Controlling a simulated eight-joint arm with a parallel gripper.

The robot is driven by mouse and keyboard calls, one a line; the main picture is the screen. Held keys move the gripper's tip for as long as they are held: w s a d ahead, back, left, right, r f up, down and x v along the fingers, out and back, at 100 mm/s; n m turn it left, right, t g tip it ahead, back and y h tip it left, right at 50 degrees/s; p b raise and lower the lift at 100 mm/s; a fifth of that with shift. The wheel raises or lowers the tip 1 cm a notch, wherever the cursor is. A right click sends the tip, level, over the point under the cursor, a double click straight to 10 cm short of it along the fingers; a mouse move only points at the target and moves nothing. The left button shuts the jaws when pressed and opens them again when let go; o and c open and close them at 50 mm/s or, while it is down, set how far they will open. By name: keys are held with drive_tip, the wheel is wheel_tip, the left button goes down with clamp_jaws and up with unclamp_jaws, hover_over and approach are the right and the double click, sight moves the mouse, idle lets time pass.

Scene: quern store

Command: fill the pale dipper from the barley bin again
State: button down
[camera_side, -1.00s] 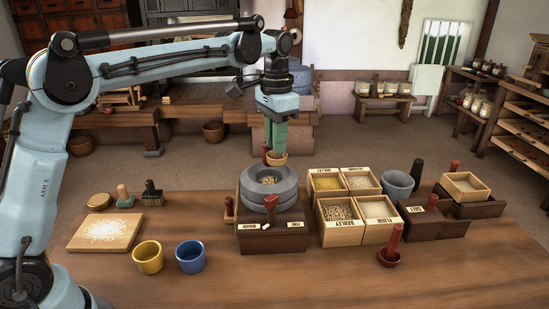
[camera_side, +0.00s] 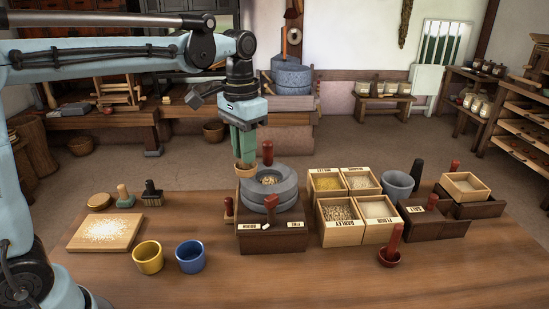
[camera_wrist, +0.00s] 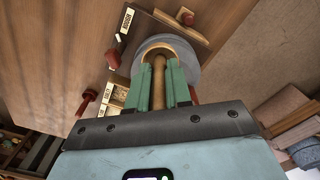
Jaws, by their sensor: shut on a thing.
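My gripper (camera_side: 244,156) is shut on the pale dipper (camera_side: 245,171) and points downward. The dipper hangs at the back left of the grey stone quern (camera_side: 254,194); I cannot tell whether it touches the stone. In the wrist view, the dipper's pale handle (camera_wrist: 158,88) runs between my green fingers, with part of its rim beyond them. The dipper's inside is hidden, so its contents cannot be told. The barley bin (camera_side: 339,236), a labelled light wooden box with pale grain in it, stands to the right of the quern, well apart from my gripper.
The flour bin (camera_side: 378,230) adjoins the barley bin, with two more bins behind. A grey tub (camera_side: 397,185) is at right. Yellow (camera_side: 148,258) and blue (camera_side: 190,258) cups stand front left. The front table is mostly clear.

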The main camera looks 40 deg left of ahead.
drive_tip(key=shift+s+f, duration=0.15)
drive_tip(key=shift+s, duration=0.75)
drive_tip(key=w+d+f+m, duration=0.1)
drive_tip(key=w+d+f, duration=0.2)
drive_tip(key=w+d, duration=0.5)
drive_tip(key=w+d+f+m, duration=0.1)
drive_tip(key=w+d+f, duration=0.2)
drive_tip(key=w+d, duration=0.5)
drive_tip(key=shift+s+a+f, duration=0.1)
drive_tip(key=shift+a+f, duration=0.05)
drive_tip(key=shift+f, duration=2)
drive_tip(key=shift+a+f, duration=0.1)
drive_tip(key=shift+f, duration=2)
drive_tip(key=shift+r, duration=0.1)
wheel_tip(320, 180, up, 8)
